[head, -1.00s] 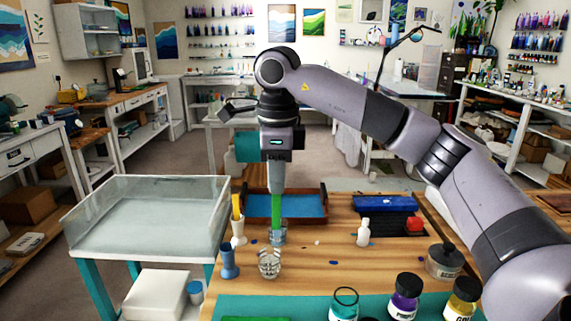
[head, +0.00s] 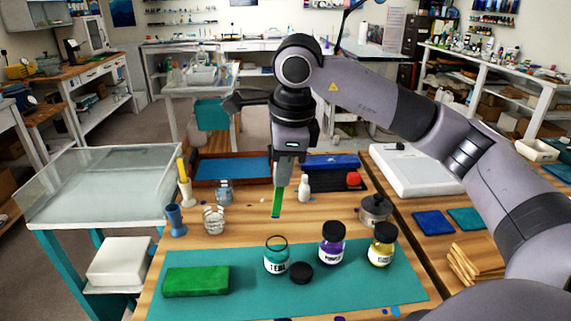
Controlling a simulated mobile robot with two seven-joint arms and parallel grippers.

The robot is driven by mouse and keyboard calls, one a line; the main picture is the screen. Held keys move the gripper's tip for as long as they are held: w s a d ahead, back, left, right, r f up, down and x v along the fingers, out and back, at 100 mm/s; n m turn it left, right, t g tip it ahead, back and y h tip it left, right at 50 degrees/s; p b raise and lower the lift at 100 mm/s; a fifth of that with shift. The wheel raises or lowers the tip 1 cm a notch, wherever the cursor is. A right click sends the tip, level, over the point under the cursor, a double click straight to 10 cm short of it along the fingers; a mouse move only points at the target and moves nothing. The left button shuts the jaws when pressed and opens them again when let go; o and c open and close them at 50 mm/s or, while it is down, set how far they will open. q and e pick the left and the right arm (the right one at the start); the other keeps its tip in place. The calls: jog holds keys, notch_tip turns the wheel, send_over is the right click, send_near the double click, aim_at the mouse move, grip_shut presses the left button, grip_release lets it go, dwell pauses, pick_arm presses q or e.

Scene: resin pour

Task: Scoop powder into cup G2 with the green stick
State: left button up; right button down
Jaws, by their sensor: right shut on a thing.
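My right gripper (head: 282,180) points down and is shut on the green stick (head: 278,201), which hangs upright with a bluish lower tip. The stick is above the wooden table, behind the open teal jar (head: 276,258) and to the right of the cups. Two clear cups stand at left: a far one (head: 224,194) with bluish contents and a nearer one (head: 213,221). I cannot read which is G2. The teal jar's black lid (head: 301,273) lies beside it. My left gripper is not in view.
A capped purple jar (head: 332,245) and gold jar (head: 381,246) stand on the teal mat (head: 350,290), with a green block (head: 196,282) at left. A blue vase-like cup (head: 174,221), white bottle (head: 304,188) and grey lidded pot (head: 375,210) stand behind.

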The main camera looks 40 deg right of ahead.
jog(key=shift+w+f+b, duration=0.1)
jog(key=shift+f+b, duration=3.85)
jog(key=shift+f, duration=1.7)
notch_tip(320, 180, up, 7)
jog(key=s+p, duration=0.1)
jog(key=p, duration=0.3)
jog(key=shift+s+f, duration=0.15)
jog(key=shift+s, duration=0.05)
notch_tip(320, 180, up, 5)
jog(key=p, duration=0.4)
